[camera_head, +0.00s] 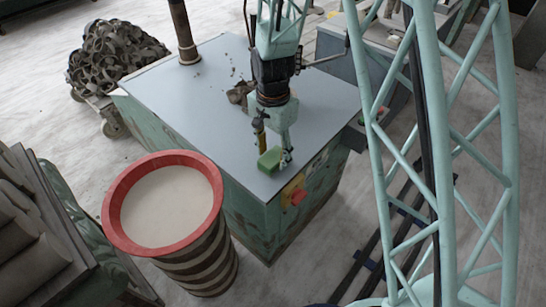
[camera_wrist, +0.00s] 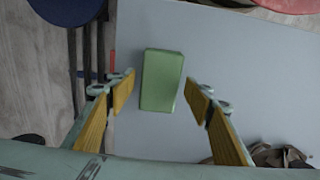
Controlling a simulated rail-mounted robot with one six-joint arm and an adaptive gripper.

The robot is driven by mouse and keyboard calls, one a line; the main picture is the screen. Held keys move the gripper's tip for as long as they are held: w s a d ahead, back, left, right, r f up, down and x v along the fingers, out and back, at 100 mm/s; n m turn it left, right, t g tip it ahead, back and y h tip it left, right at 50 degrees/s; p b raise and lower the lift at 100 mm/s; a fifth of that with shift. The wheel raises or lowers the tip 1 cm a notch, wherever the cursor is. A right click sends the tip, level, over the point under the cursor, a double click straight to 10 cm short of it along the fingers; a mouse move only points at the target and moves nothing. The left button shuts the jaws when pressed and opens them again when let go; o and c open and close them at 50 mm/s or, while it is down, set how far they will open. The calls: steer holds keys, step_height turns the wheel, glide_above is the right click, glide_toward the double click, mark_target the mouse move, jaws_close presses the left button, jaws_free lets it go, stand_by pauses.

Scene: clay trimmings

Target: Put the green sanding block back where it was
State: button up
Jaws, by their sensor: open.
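The green sanding block (camera_head: 269,160) lies on the grey top of the green cabinet (camera_head: 230,134), near its front corner. In the wrist view the green block (camera_wrist: 161,80) lies lengthwise between my two fingers, with a gap on each side. My gripper (camera_head: 274,150) is open above the block, pointing down at the cabinet top. Its yellow-padded fingertips also show in the wrist view (camera_wrist: 162,90). I cannot tell the exact height of the fingertips over the surface.
A drum with a red rim (camera_head: 118,238) and pale contents stands left of the cabinet. Brown clay scraps (camera_head: 240,92) lie on the cabinet top behind my gripper. A cart piled with grey-brown strips (camera_head: 112,52) stands at the back left. The left part of the cabinet top is mostly clear.

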mark_target(273, 156)
step_height(273, 156, up, 10)
steer(key=p, duration=0.1)
steer(key=shift+p, duration=0.4)
